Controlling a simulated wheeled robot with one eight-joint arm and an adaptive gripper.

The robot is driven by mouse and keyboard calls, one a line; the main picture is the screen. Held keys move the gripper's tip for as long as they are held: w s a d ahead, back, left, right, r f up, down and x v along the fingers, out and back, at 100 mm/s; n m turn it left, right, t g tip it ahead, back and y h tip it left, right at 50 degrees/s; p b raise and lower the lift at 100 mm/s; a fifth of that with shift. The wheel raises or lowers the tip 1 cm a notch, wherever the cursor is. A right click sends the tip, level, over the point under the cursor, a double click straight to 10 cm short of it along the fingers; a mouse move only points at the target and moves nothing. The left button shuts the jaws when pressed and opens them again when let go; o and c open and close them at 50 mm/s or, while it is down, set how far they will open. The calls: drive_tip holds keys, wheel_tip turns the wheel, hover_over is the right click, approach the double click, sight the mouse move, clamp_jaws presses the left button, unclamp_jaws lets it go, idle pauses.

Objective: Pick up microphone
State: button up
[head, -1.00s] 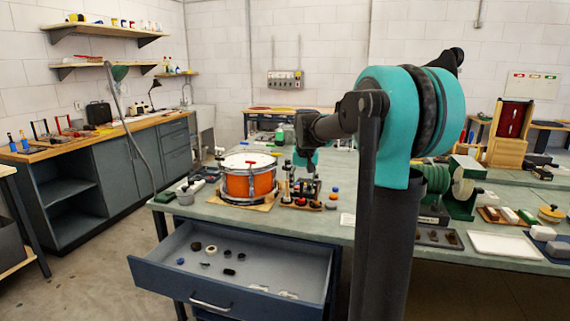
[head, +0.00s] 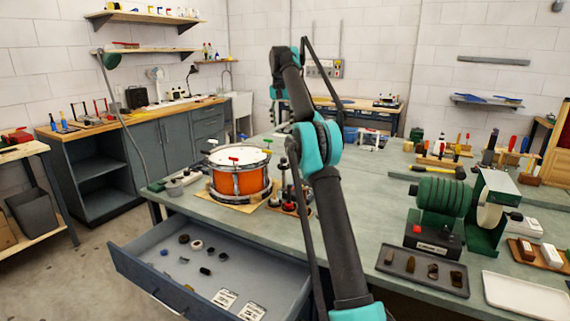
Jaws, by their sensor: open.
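I cannot make out a microphone for certain in the head view. An orange snare drum (head: 238,181) with a white head stands on a wooden board on the bench. My arm rises in front of the bench, bends at the top and comes down on the far side. My gripper (head: 283,118) is at that far end, small and partly hidden behind my arm. It is open and appears empty, above the bench and behind the drum; its fingertips are hard to see.
An open drawer (head: 215,270) with small dark parts and labels juts out below the bench (head: 385,215). A green grinder (head: 440,205), a dark tray (head: 422,272) and a white tray (head: 527,297) are at the right. Small tools (head: 292,200) stand beside the drum.

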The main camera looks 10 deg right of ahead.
approach(284, 157)
wheel_tip(284, 157, down, 5)
drive_tip(key=shift+f, duration=0.1)
drive_tip(key=f, duration=0.3)
drive_tip(key=w+f, duration=0.1)
drive_tip(key=f, duration=0.1)
drive_tip(key=shift+d, duration=0.15)
idle(0.3)
clamp_jaws()
